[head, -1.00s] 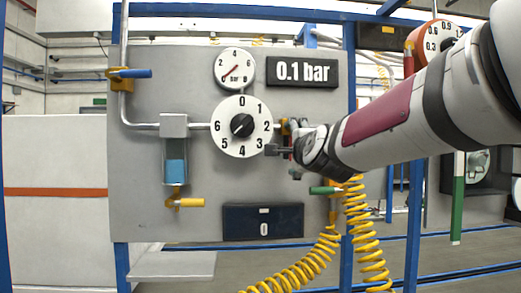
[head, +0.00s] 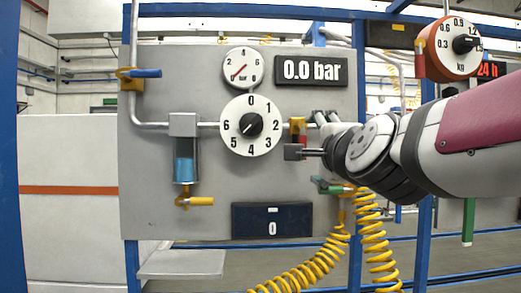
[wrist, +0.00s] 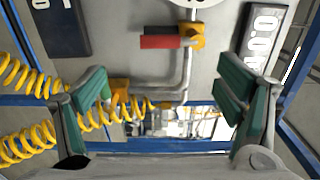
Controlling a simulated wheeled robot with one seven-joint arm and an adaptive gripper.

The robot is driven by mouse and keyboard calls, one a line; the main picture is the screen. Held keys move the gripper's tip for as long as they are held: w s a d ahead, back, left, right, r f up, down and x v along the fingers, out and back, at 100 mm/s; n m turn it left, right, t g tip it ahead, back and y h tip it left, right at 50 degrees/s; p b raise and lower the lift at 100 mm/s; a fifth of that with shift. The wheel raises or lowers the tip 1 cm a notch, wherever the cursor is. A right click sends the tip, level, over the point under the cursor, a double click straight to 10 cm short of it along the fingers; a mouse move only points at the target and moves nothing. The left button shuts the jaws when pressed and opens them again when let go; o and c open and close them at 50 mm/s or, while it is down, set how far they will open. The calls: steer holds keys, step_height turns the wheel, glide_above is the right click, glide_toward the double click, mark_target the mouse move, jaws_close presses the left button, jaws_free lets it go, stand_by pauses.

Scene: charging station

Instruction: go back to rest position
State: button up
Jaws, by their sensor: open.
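My gripper (head: 318,152) is in front of the right edge of the grey panel (head: 160,90), just right of the red-handled valve (head: 298,130). In the wrist view my gripper (wrist: 165,98) is open, its two green-padded fingers wide apart with nothing between them. The red valve handle (wrist: 160,42) lies beyond the fingertips, apart from them. In the head view this handle points down and part of the pipe beside it is hidden by my gripper.
The panel bears a numbered dial (head: 250,125), a gauge (head: 242,68) and a display (head: 310,70) reading 0.0 bar. Yellow coiled hoses (head: 372,245) hang below my gripper. A blue post (head: 359,80) and an orange kg scale (head: 447,47) stand to the right.

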stand_by(0.4)
steer(key=s+f+n+g+y, duration=0.1)
steer(key=s+f+n+g, duration=0.45)
steer(key=s+f, duration=0.35)
steer(key=s+f+n+g+y, duration=0.1)
steer(key=s+f+n+g, duration=0.45)
steer(key=f, duration=0.65)
steer(key=s+d+f+n+g+h, duration=0.1)
steer(key=s+d+f+n+g, duration=0.15)
steer(key=s, duration=0.45)
steer(key=s+d+f+n+g, duration=0.1)
steer(key=s+f+n+g, duration=0.1)
steer(key=s+f, duration=0.3)
steer(key=s+d+f+n+g+h, duration=0.1)
steer(key=s+f+n+g, duration=0.1)
steer(key=s, duration=0.6)
step_height(320, 180, up, 21)
steer(key=t+p, duration=0.3)
steer(key=p, duration=1.7)
steer(key=shift+s+n+t, duration=0.35)
steer(key=shift+s, duration=0.05)
